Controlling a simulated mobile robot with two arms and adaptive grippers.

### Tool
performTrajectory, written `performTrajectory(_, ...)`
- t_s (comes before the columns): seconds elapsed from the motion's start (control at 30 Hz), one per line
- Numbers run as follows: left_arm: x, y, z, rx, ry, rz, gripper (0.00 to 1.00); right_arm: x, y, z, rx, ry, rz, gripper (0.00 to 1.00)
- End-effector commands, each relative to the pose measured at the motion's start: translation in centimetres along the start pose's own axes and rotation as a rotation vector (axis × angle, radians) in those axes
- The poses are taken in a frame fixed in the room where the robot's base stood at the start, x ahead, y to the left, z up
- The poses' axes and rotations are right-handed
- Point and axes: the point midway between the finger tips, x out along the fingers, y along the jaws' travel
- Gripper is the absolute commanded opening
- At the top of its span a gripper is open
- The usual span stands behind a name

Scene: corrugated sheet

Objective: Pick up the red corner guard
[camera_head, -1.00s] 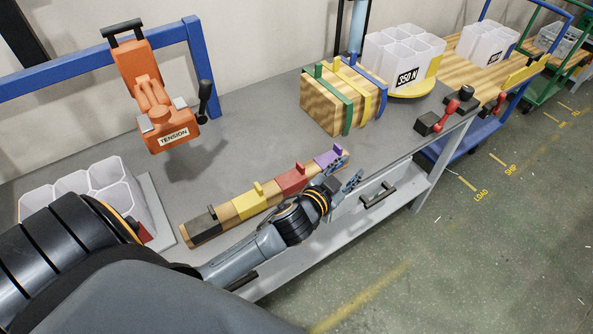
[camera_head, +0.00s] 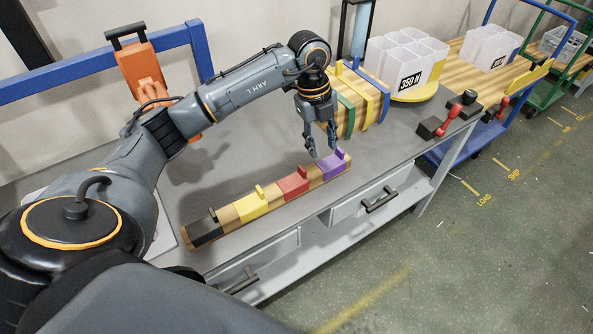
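The red corner guard (camera_head: 293,185) sits on a long wooden bar (camera_head: 270,213) near the front of the grey bench, between a yellow guard (camera_head: 250,206) and a purple guard (camera_head: 334,166). It has a small upright tab on top. My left gripper (camera_head: 322,151) points down above the bar, close to the purple guard and to the upper right of the red one. Its fingers are apart with nothing between them. My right gripper is out of view.
A black guard (camera_head: 204,229) is at the bar's left end. A strapped wooden block (camera_head: 350,105) stands behind my gripper. An orange tension tool (camera_head: 146,72) is partly hidden by my arm. White bins (camera_head: 398,62) stand at the back right.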

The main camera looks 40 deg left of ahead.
Motion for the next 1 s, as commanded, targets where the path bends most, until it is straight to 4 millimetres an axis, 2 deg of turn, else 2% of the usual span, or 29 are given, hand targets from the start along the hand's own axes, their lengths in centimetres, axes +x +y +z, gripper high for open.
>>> performTrajectory(0.03, -1.1, 0.9, 1.7, -0.044, -0.058, 0.041, 0.37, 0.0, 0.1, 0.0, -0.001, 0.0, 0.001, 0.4)
performTrajectory(0.1, -1.9, 1.9, 3.1, -0.09, -0.111, 0.084, 0.37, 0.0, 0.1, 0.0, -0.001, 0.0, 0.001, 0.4)
performTrajectory(0.23, -1.9, 2.8, 4.0, -0.124, -0.145, 0.117, 0.37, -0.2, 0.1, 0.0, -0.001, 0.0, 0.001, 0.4)
performTrajectory(0.6, 4.6, 3.5, 4.8, -0.123, -0.142, 0.116, 0.37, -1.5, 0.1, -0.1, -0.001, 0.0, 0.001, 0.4)
performTrajectory(0.87, 6.6, 3.6, 5.1, -0.12, -0.141, 0.115, 0.37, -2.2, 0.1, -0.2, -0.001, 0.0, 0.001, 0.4)
performTrajectory(1.0, 8.6, 3.7, 5.3, -0.121, -0.14, 0.117, 0.37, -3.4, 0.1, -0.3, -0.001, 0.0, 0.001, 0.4)
